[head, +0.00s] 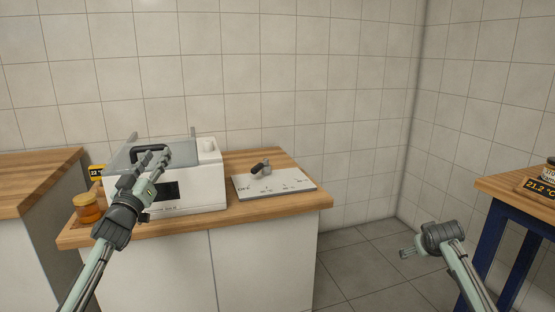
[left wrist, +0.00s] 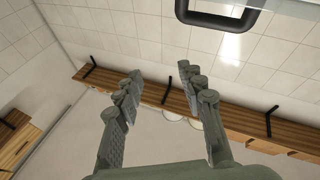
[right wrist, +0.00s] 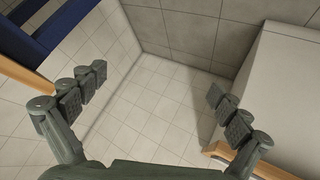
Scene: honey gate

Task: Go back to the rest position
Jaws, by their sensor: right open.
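My left gripper (head: 150,165) is in front of the grey lid of a white box-shaped machine (head: 205,185), close to the lid's dark handle (head: 150,152). In the left wrist view its fingers (left wrist: 160,90) are spread with nothing between them, and a dark handle loop (left wrist: 220,18) shows beyond them at the top. My right gripper (head: 408,253) hangs over the floor between the counter and the blue-legged table. In the right wrist view its fingers (right wrist: 155,100) are apart and empty, with floor tiles beyond.
A honey-coloured jar (head: 88,208) stands left of the machine on the wooden counter (head: 270,213). A white panel (head: 290,184) with a dark-handled lever (head: 260,169) lies to the machine's right. A blue-legged table (head: 500,225) stands at right. Floor (head: 350,255) between them is clear.

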